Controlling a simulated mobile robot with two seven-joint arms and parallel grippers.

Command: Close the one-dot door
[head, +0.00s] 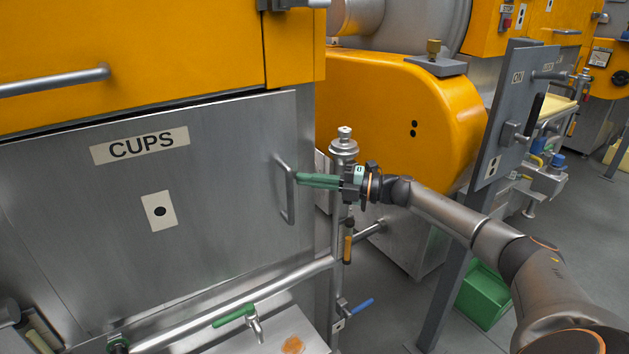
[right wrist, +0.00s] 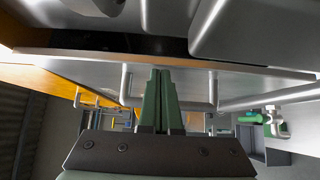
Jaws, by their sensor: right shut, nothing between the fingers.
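The one-dot door (head: 60,200) is a grey metal panel labelled CUPS, with a single black dot on a pale plate (head: 159,211). A dark gap shows along its top edge, and the door edge (right wrist: 75,54) shows beside a dark opening in the right wrist view. Its vertical bar handle (head: 289,188) is near the right edge. My right gripper (head: 299,180) has green fingers, shut and empty, with the tips at the handle. In the right wrist view the fingertips (right wrist: 160,72) reach close to the door; contact is unclear. My left gripper is out of view.
A grey panel (head: 500,110) on a post is to the right. Pipes and a green-handled tap (head: 236,316) lie below the door. A green crate (head: 484,297) sits on the floor.

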